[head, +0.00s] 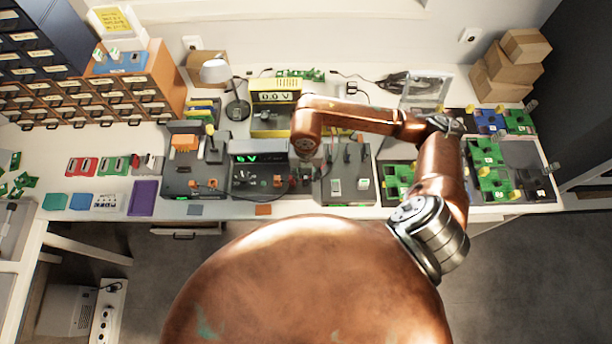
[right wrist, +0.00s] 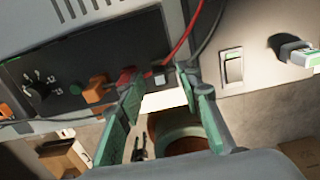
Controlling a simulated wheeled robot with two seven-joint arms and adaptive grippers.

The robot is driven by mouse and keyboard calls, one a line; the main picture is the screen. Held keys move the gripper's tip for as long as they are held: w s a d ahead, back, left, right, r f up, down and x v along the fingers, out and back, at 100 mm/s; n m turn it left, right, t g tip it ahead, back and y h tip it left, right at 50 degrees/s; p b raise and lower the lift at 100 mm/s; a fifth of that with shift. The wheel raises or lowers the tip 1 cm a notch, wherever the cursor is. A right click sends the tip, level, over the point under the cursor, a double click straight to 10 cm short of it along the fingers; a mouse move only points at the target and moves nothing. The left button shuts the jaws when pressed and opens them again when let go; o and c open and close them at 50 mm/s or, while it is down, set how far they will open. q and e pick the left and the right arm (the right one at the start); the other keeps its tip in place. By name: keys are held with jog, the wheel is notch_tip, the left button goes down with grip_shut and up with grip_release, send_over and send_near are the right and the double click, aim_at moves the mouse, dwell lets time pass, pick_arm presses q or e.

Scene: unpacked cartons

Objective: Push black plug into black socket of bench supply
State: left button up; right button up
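The bench supply (head: 258,150) stands mid-bench with a lit green display. Its dark front panel (right wrist: 62,62) fills the upper left of the right wrist view, with a knob and orange and red fittings. My right gripper (head: 304,176) hangs at its right side, mostly hidden by my arm. In the wrist view my right gripper's green fingers (right wrist: 158,88) are apart. A small dark block (right wrist: 159,76) shows between the tips; I cannot tell whether it is the black plug or socket. A black lead (right wrist: 207,35) runs down to the right fingertip. My left gripper is out of view.
A red lead (right wrist: 183,42) runs beside the black one. A white rocker switch (right wrist: 232,68) is to the right. A yellow meter (head: 275,98) stands behind the supply, and green circuit boards (head: 490,180) lie at the right. The bench front edge is close.

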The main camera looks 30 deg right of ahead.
aim_at(306, 177)
notch_tip(306, 177, up, 10)
dwell(0.3)
jog(key=shift+d, duration=0.1)
dwell(1.3)
